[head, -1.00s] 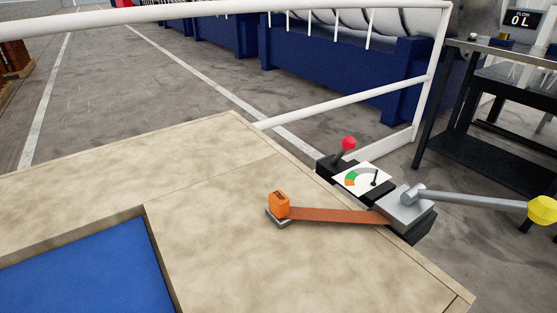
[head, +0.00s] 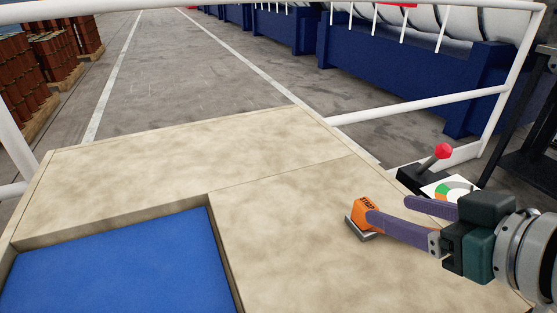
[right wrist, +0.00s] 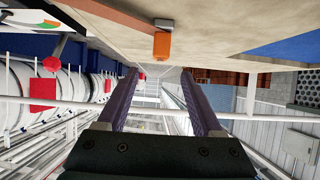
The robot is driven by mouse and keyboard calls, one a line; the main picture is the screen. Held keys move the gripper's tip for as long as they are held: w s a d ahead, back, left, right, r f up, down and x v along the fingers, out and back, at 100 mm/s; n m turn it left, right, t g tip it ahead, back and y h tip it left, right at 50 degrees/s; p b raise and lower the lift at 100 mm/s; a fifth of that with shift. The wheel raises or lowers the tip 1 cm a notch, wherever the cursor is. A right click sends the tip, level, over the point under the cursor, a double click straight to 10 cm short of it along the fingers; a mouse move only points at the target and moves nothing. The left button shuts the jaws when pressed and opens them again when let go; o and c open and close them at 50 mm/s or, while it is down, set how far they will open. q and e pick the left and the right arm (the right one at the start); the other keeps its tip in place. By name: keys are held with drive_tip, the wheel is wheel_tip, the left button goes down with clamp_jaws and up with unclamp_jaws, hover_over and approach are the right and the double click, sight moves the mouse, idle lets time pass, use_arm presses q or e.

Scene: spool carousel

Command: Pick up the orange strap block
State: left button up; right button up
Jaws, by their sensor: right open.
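My left gripper is not in view.
A blue recessed area (head: 120,270) lies at the left of the tabletop. A white rail (head: 420,105) runs past the far edge. The tabletop left of the block is clear.

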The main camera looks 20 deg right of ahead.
sight(367, 204)
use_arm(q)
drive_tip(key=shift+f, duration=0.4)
use_arm(e)
drive_tip(key=shift+x, duration=1.1)
use_arm(q)
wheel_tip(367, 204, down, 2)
drive_tip(key=b, duration=0.2)
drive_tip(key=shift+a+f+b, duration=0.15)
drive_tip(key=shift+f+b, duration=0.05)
drive_tip(key=shift+b, duration=0.2)
use_arm(e)
drive_tip(key=x, duration=0.5)
drive_tip(key=shift+f, duration=0.5)
clamp_jaws()
